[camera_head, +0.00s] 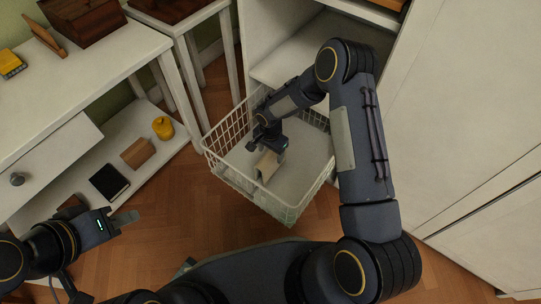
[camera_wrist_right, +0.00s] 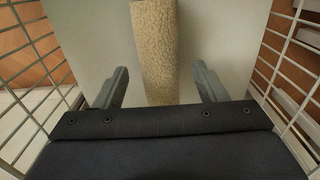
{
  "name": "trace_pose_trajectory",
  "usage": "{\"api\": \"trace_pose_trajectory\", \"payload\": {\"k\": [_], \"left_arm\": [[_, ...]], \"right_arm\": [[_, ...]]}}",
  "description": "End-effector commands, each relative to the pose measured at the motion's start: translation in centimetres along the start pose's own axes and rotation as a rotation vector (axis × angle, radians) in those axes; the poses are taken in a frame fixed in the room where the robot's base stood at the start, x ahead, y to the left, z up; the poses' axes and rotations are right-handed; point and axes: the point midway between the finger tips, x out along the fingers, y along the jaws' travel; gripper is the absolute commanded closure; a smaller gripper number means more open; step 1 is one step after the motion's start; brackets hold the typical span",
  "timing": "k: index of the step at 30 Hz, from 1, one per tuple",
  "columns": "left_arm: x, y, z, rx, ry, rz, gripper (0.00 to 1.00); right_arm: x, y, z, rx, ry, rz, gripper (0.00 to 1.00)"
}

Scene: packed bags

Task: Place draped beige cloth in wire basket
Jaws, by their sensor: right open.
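The white wire basket (camera_head: 224,171) stands on the floor in front of the open cabinet. The beige cloth (camera_head: 267,165) is inside the basket, below my right gripper (camera_head: 266,150). In the right wrist view the cloth (camera_wrist_right: 155,50) is a textured strip on the pale basket bottom, passing between the two separated fingers of my right gripper (camera_wrist_right: 158,88). The fingers are open and do not close on the cloth. My left gripper (camera_head: 122,220) is at the lower left, away from the basket; its fingers look close together and I cannot tell its opening.
A white table (camera_head: 105,70) with a lower shelf stands at the left, holding a yellow jar (camera_head: 163,128), a brown box (camera_head: 137,153) and a black book (camera_head: 110,182). A tall white cabinet (camera_head: 480,120) fills the right. Bare wooden floor (camera_head: 185,215) lies left of the basket.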

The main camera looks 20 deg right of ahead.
Motion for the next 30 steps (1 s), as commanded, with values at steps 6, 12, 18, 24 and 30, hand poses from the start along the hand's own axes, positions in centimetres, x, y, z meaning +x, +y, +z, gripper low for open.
{"api": "trace_pose_trajectory", "payload": {"k": [6,12,18,24,30], "left_arm": [[-1.6,0.7,-0.8,0.0,0.0,0.0,0.67],[-1.9,0.9,-1.0,0.0,0.0,0.0,0.67],[-1.9,0.9,-1.0,0.0,0.0,0.0,0.67],[-1.9,0.9,-1.0,0.0,0.0,0.0,0.67],[-1.9,0.9,-0.9,0.0,0.0,0.0,0.67]], "right_arm": [[-4.6,0.0,0.0,-0.001,0.001,-0.001,0.35],[-6.0,0.0,0.0,0.0,0.0,0.0,0.35],[-7.2,0.2,-0.3,-0.007,0.002,-0.008,0.35],[-15.9,3.1,-1.9,-0.086,0.012,-0.083,0.35],[-26.6,9.8,-1.0,-0.238,0.035,-0.203,0.35]]}}
